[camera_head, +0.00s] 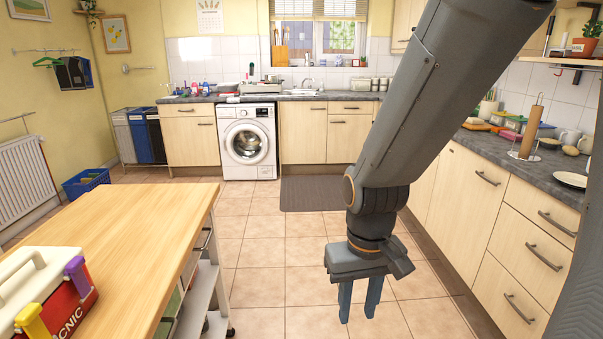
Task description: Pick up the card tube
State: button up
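A brown card tube (531,130) stands upright on the right-hand counter, on what looks like a paper-roll holder with a round base and a thin rod showing at its top. My gripper (358,316) hangs over the tiled floor in the middle right of the view, pointing down. Its two fingers are apart with nothing between them. It is to the left of the tube, lower in the picture and well apart from it. My arm comes down from the upper right and does not cover the tube.
The grey right counter (545,176) also holds a plate (572,180), mugs and several small containers near the tube. A shelf (560,62) overhangs it. A wooden-topped trolley (135,245) with a picnic box (42,290) stands at left.

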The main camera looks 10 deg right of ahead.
aim_at(530, 134)
jog(key=z, duration=0.1)
jog(key=i, duration=1.7)
jog(key=z, duration=1.05)
jog(key=i, duration=1.1)
jog(key=z, duration=1)
